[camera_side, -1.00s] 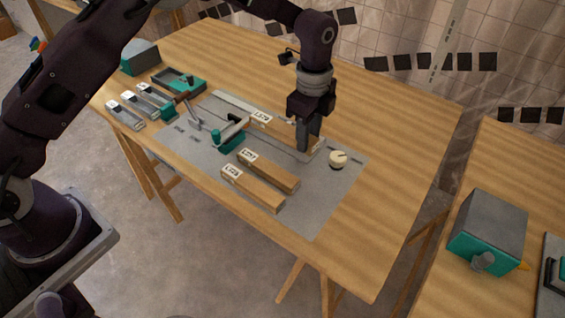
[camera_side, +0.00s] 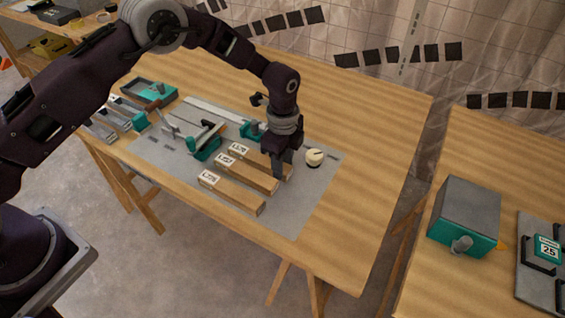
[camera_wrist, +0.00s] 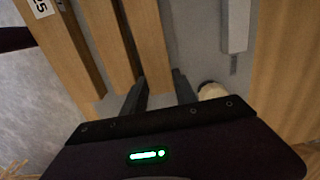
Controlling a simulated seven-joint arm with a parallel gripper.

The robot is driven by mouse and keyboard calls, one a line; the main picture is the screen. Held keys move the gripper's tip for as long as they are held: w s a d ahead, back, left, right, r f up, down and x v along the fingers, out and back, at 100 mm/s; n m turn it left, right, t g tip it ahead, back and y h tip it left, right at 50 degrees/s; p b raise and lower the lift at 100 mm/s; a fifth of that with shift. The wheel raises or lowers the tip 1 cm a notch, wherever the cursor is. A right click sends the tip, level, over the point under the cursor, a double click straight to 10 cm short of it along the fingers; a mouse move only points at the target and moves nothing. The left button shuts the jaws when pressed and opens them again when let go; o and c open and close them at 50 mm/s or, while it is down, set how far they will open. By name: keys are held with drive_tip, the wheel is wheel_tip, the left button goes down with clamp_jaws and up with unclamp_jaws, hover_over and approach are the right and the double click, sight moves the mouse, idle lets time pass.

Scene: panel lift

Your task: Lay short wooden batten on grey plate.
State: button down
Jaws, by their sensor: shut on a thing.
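The grey plate (camera_side: 292,215) lies flat on the wooden table. Three labelled wooden battens lie side by side over it: a near one (camera_side: 232,194), a middle one (camera_side: 247,176) and a far one (camera_side: 256,159). My gripper (camera_side: 279,174) points down at the right end of the far batten. In the wrist view the fingers (camera_wrist: 158,92) stand either side of that batten's end (camera_wrist: 147,45) and are shut on it. The held batten is low and close beside the middle one; I cannot tell whether it touches the plate. Its label is too small to read.
A cream round knob (camera_side: 315,157) stands just right of my gripper. Teal clamp-like tools (camera_side: 205,148) stand left of the battens. A teal-and-black tray (camera_side: 150,91) is at the back left. The table's right side is clear.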

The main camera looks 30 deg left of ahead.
drive_tip(key=shift+f, duration=0.15)
drive_tip(key=c, duration=1)
unclamp_jaws()
drive_tip(key=shift+o, duration=0.2)
